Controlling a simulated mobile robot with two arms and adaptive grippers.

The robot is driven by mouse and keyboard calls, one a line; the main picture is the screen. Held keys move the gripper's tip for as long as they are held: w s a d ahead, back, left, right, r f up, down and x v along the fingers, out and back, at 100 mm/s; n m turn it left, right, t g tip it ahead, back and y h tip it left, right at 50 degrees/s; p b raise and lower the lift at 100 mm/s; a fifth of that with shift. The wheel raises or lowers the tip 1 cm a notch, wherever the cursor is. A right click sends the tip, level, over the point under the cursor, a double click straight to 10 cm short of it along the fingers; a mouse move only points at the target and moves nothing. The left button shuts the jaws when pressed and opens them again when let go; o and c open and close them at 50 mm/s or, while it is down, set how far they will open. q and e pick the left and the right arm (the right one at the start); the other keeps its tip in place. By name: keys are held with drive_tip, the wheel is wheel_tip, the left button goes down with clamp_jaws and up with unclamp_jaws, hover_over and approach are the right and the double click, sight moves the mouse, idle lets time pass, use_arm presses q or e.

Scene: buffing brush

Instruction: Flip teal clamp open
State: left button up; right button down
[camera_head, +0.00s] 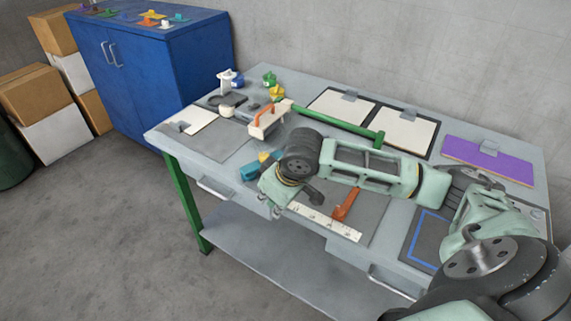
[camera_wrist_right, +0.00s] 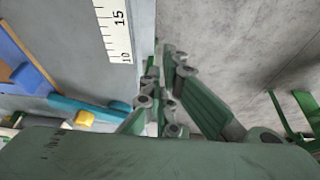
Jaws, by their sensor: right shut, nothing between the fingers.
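The teal clamp (camera_head: 250,172) sits near the front edge of the workbench, partly hidden behind my right arm, with a yellow part (camera_head: 264,157) beside it. In the right wrist view the teal clamp (camera_wrist_right: 85,108) is a long teal bar at the left, with a yellow piece below it. My right gripper (camera_head: 278,211) hangs at the bench's front edge, just right of and nearer than the clamp. In the wrist view its fingers (camera_wrist_right: 164,52) are together and empty, apart from the clamp. I cannot tell the clamp's lever position. My left gripper is out of view.
A green bar (camera_head: 335,127) lies behind my arm. Clipboards (camera_head: 403,133) line the back. A blue cabinet (camera_head: 150,75) stands at left. Open floor lies before the bench.

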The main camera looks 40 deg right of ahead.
sight(263, 160)
drive_tip(key=w+d+r+m+h, duration=0.1)
drive_tip(key=d+r+m, duration=0.2)
drive_tip(key=d+r, duration=0.6)
drive_tip(key=shift+w+d+m, duration=0.3)
drive_tip(key=shift+d, duration=0.8)
drive_tip(key=p+x, duration=0.1)
drive_tip(key=x, duration=0.9)
drive_tip(key=shift+w+r+p, duration=0.2)
drive_tip(key=shift+w+p, duration=0.2)
drive_tip(key=shift+w, duration=0.8)
drive_tip(key=shift+w+f, duration=0.2)
drive_tip(key=shift+w, duration=0.65)
drive_tip(key=shift+s+d, duration=0.1)
